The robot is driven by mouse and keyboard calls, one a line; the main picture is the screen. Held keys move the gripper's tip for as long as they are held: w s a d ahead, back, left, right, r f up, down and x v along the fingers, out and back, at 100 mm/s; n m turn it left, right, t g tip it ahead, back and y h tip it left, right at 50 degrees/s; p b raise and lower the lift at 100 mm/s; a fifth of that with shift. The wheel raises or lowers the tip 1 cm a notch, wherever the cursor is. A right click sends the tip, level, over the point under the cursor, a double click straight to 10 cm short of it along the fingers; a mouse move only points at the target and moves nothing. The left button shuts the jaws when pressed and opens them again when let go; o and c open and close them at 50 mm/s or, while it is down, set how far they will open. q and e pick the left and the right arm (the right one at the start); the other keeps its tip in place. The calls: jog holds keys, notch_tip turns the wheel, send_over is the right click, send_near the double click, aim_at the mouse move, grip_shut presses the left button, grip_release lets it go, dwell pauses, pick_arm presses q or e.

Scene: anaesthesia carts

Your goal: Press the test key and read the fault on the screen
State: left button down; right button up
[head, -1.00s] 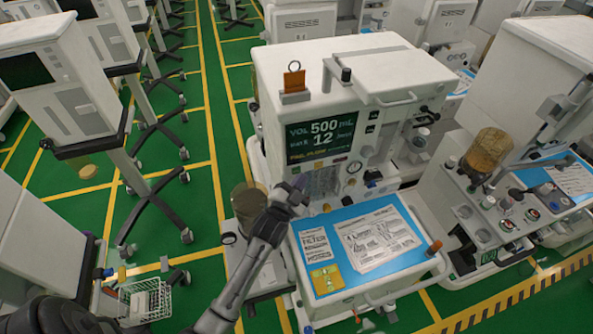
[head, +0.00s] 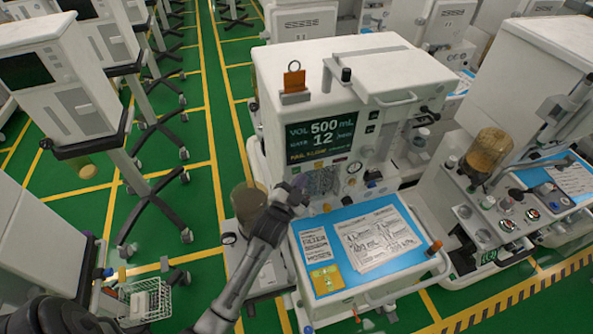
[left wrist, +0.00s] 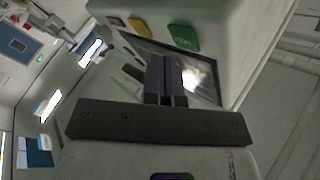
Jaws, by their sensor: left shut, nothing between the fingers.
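The cart's screen (head: 320,138) shows "VOL 500 mL", a second line with "12", and a yellow bottom line that seems to begin with "FAIL"; its rest is too blurred to read. Small dark keys (head: 371,122) sit right of the screen. My left gripper (head: 299,190) is in front of the cart, below the screen's left side. In the left wrist view its shut, empty fingers (left wrist: 166,80) overlap a dark, glossy panel (left wrist: 203,75). A green key (left wrist: 183,38) and a yellow key (left wrist: 138,26) lie beyond. I cannot tell which is the test key, or whether the fingers touch anything.
A blue mat (head: 335,280) with printed sheets covers the cart's work surface, right of my left gripper. An orange tag (head: 294,77) stands on the cart's top. Another cart with an amber canister (head: 487,150) stands at right.

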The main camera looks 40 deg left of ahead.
dwell(0.6)
pick_arm(q)
jog(key=shift+a, duration=0.1)
jog(key=shift+w+a, duration=0.2)
jog(key=shift+a, duration=0.1)
dwell(0.3)
jog(key=shift+w+a, duration=0.25)
jog(key=shift+a, duration=0.15)
dwell(0.5)
jog(key=shift+s+d, duration=0.1)
jog(key=shift+s+d+p, duration=0.35)
jog(key=shift+d+p, duration=0.15)
jog(key=shift+d, duration=0.2)
jog(key=shift+d, duration=0.1)
